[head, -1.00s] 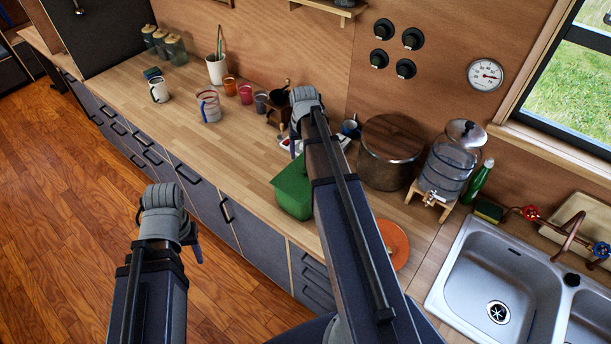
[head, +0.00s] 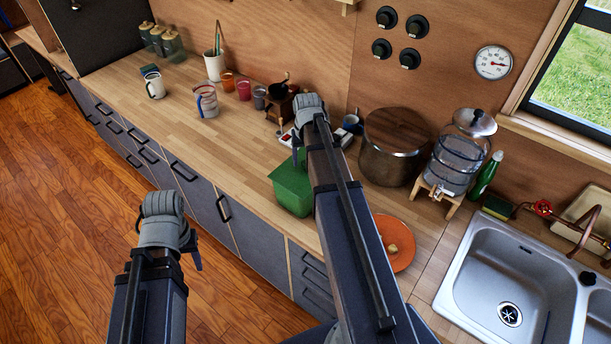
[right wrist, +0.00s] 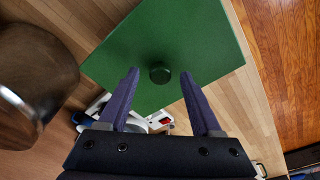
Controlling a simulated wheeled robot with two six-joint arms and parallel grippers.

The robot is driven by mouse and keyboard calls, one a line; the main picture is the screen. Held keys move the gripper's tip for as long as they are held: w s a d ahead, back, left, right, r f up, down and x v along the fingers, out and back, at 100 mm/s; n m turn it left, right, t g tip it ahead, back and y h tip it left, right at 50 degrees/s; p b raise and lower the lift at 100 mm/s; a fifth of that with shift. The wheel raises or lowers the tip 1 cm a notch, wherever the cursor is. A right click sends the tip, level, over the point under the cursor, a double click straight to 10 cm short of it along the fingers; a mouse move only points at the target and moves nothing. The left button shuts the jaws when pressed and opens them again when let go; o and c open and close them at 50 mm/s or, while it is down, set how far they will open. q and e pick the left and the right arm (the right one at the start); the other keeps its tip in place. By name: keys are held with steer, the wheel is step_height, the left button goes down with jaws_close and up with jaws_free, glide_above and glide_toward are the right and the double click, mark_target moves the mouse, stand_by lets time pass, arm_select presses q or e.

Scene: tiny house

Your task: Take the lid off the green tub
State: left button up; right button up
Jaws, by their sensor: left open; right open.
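The green tub (head: 291,194) stands on the wooden counter, partly hidden by my right arm in the head view. In the right wrist view its flat square green lid (right wrist: 190,40) lies on top, with a round dark green knob (right wrist: 160,76) in the middle. My right gripper (right wrist: 160,72) is open and empty, its two fingers apart on either side of the knob in that view. I cannot tell how far above the lid the fingertips are. My left gripper (head: 168,232) is open and empty, in front of the counter over the floor.
An orange round lid (head: 398,255) lies at the front right. A coffee grinder (head: 284,104) and several cups are behind left. The counter's left front is clear.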

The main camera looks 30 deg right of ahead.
steer(key=shift+f, duration=0.6)
steer(key=shift+w, duration=0.1)
steer(key=shift+r, duration=0.1)
jaws_close()
